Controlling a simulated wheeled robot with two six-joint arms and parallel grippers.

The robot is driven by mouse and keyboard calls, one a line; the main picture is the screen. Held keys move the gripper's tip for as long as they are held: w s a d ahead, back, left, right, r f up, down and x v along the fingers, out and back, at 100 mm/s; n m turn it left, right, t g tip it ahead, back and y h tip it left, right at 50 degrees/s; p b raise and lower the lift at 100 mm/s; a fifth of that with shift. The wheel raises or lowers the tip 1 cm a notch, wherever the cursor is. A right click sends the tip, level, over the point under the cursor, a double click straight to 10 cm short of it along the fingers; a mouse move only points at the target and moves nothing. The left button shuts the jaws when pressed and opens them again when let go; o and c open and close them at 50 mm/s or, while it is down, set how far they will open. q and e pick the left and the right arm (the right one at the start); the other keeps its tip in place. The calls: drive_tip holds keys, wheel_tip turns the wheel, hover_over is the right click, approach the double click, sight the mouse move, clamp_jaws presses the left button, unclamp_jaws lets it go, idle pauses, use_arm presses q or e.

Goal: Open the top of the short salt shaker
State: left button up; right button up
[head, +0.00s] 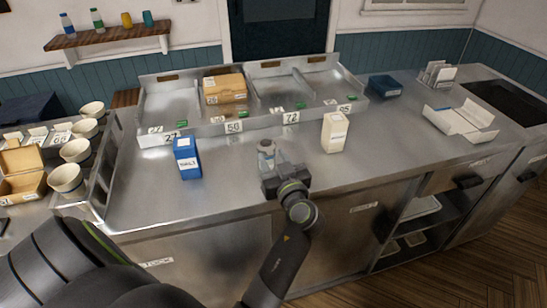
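A small, pale grey shaker-like container (266,150) stands upright on the steel counter, near the middle of the head view. My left gripper (282,172) is right in front of it, and its fingers reach to the container's lower part. The gripper covers the container's base, so I cannot tell whether the fingers touch it or are closed on it. The container's top shows above the fingers, but it is too small to tell whether it is open. My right gripper is not in view.
A blue carton (187,158) stands left of the gripper and a cream carton (334,132) stands right. Behind them is a divided steel tray (170,98) with brown boxes (225,88). Several bowls (66,178) are at the left. The counter's front edge runs below the gripper.

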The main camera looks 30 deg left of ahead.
use_arm(q)
clamp_jaws()
drive_tip(key=shift+r, duration=0.1)
